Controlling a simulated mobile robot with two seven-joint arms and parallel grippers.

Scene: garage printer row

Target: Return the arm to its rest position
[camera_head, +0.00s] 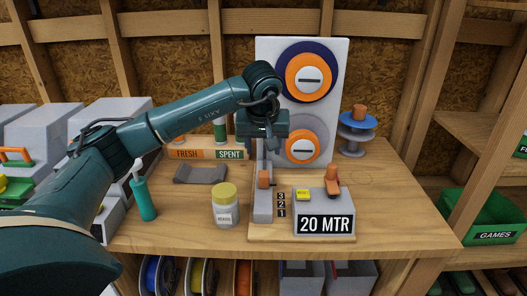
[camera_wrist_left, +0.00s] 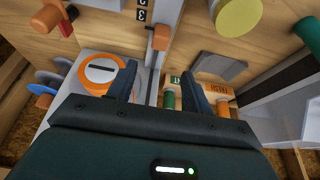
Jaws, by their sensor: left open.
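My left arm (camera_head: 195,108) reaches in from the left over the wooden bench, and its wrist bends down near the white panel. My left gripper (camera_head: 266,152) points down in front of the panel, above a grey upright slider with an orange knob (camera_head: 264,180). In the left wrist view the two fingers (camera_wrist_left: 161,78) stand apart with nothing between them. The orange knob (camera_wrist_left: 161,38) shows beyond the fingertips, apart from them as far as I can tell. My right arm and gripper are not in view.
The white panel (camera_head: 341,60) carries orange dials. A "20 MTR" box (camera_head: 324,204), yellow-lidded jar (camera_head: 225,207), green-handled tool (camera_head: 146,200) and grey cradle (camera_head: 200,174) stand on the bench (camera_head: 400,215). FRESH/SPENT tube rack (camera_head: 209,154) is behind. The bench's right side is clear.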

